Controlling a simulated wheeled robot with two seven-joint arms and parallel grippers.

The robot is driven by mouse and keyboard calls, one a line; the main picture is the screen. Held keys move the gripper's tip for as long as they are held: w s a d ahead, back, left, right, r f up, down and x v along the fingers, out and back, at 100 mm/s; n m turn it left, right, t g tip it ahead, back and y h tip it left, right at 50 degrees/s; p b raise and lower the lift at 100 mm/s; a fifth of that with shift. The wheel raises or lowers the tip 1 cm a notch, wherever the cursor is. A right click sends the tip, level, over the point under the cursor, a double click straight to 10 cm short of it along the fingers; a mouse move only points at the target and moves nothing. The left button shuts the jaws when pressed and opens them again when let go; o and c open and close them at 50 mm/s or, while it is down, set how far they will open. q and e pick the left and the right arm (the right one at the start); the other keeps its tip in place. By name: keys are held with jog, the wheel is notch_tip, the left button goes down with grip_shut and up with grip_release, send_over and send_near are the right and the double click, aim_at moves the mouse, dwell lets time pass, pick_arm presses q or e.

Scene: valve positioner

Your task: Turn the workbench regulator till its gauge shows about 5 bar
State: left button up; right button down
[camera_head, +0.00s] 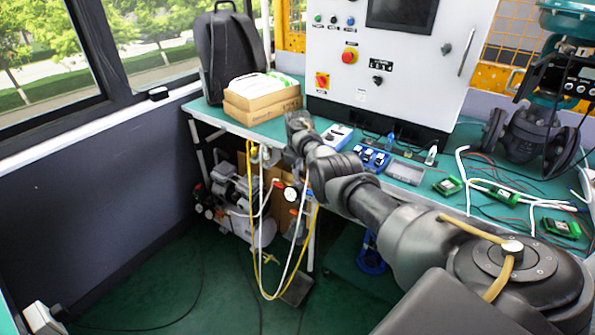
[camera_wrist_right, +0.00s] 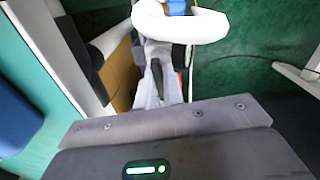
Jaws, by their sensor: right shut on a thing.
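My right gripper (camera_head: 298,124) is at the front left edge of the workbench (camera_head: 238,124), at the end of my right arm. It is shut on the regulator, which is mostly hidden behind the gripper and wrist. A small round gauge with a white face (camera_head: 290,193) shows below the bench edge, under my wrist; its needle is too small to read. In the right wrist view a white rounded part (camera_wrist_right: 180,24) with a bit of blue lies beyond my gripper's grey body. The jaw tips are hard to make out there. My left gripper is out of view.
Yellow and white hoses (camera_head: 256,235) hang from the bench edge close to my gripper. A compressor (camera_head: 236,200) stands under the bench. Cardboard boxes (camera_head: 262,103), a backpack (camera_head: 233,60) and a white control cabinet (camera_head: 387,60) are on the bench. The green floor in front is mostly clear.

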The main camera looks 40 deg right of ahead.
jog(key=shift+r+m+p, duration=0.1)
jog(key=shift+m+p, duration=0.3)
jog(key=shift+m, duration=1.6)
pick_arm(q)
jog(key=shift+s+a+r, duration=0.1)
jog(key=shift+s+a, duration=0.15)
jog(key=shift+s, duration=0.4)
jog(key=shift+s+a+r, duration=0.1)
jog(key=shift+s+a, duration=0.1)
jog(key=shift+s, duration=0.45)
pick_arm(e)
jog(key=shift+m, duration=1.9)
jog(key=c, duration=1.5)
grip_release()
